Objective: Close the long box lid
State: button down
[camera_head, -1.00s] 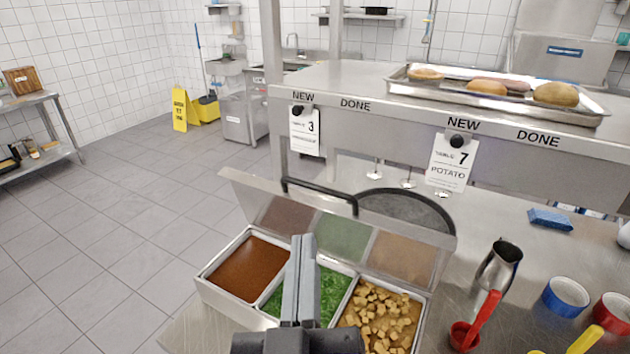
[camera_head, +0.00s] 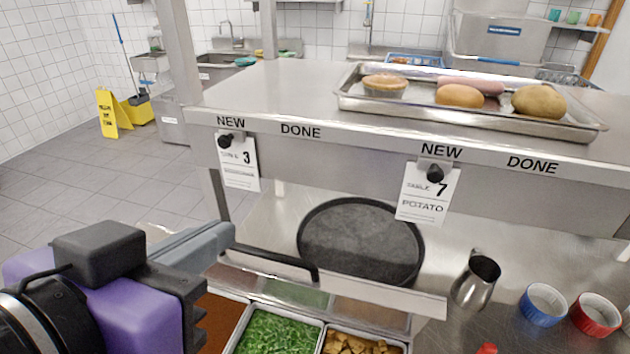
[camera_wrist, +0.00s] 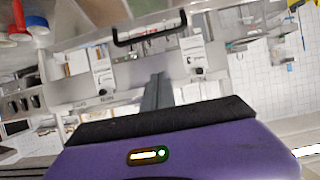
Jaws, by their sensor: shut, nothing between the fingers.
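The long steel box (camera_head: 322,333) sits at the bottom of the head view, its near side cut off by the frame. Its compartments hold brown sauce, chopped greens and tan cubes. Its lid (camera_head: 385,294) stands open, tilted up along the far side of the box. The lid's black handle (camera_head: 290,261) also shows in the wrist view (camera_wrist: 150,38). My gripper (camera_head: 228,233) is shut and empty at the left end of the lid, close to the handle's left end. I cannot tell whether the fingers touch the lid. The fingers also show in the wrist view (camera_wrist: 158,78).
A round black pan (camera_head: 362,243) lies just behind the lid. A steel shelf with a tray (camera_head: 470,117) of food stands above and behind, with hanging order cards (camera_head: 428,192). A metal jug (camera_head: 476,280) and blue and red bowls (camera_head: 543,304) stand at right.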

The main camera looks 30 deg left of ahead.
jog(key=p+x, duration=0.2)
jog(key=x, duration=0.8)
jog(key=shift+w, duration=0.1)
jog(key=shift+s+d+f+p, duration=0.15)
jog(key=shift+s+f+p, duration=0.2)
jog(key=shift+s+f, duration=0.55)
jog(key=shift+s+d+f, duration=0.15)
jog(key=shift+s+f, duration=0.35)
jog(key=shift+s, duration=0.1)
